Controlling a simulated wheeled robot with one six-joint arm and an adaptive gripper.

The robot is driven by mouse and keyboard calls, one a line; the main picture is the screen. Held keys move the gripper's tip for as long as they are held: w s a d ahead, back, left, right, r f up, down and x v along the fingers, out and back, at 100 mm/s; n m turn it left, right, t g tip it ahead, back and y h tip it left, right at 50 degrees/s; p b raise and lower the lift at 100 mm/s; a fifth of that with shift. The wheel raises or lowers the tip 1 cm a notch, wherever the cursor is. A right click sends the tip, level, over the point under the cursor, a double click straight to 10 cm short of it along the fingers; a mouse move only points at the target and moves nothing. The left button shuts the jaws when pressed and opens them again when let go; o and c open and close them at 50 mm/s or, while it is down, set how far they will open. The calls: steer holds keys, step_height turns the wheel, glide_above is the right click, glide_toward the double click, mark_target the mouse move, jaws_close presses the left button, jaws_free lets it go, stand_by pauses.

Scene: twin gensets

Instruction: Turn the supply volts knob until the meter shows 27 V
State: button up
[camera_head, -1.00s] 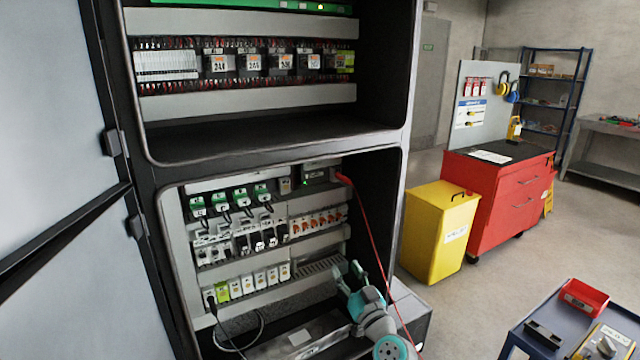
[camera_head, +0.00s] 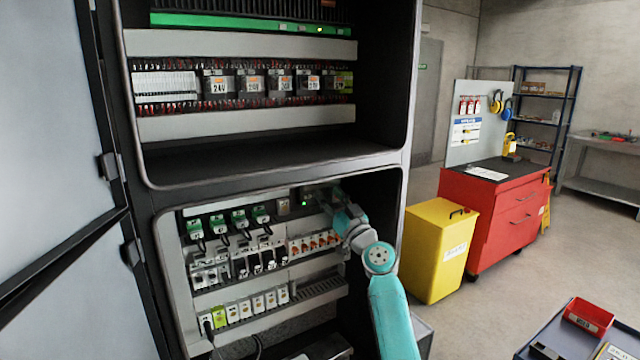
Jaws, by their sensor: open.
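A dark supply module (camera_head: 307,200) with a small green light sits at the upper right of the lower cabinet bay in the head view. Its volts knob is too small, or too hidden by my gripper, to make out. A yellow and grey device, perhaps the meter (camera_head: 611,353), is cut off at the bottom right on the blue cart. No reading can be seen.
Green-topped modules (camera_head: 228,223) and orange-marked breakers (camera_head: 314,243) fill the rails close by. The cabinet's right wall (camera_head: 395,215) stands close to my arm. A yellow bin (camera_head: 433,255) and a red tool cabinet (camera_head: 500,222) stand outside on the right.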

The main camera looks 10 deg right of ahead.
steer(key=shift+x, duration=2.85)
jaws_close()
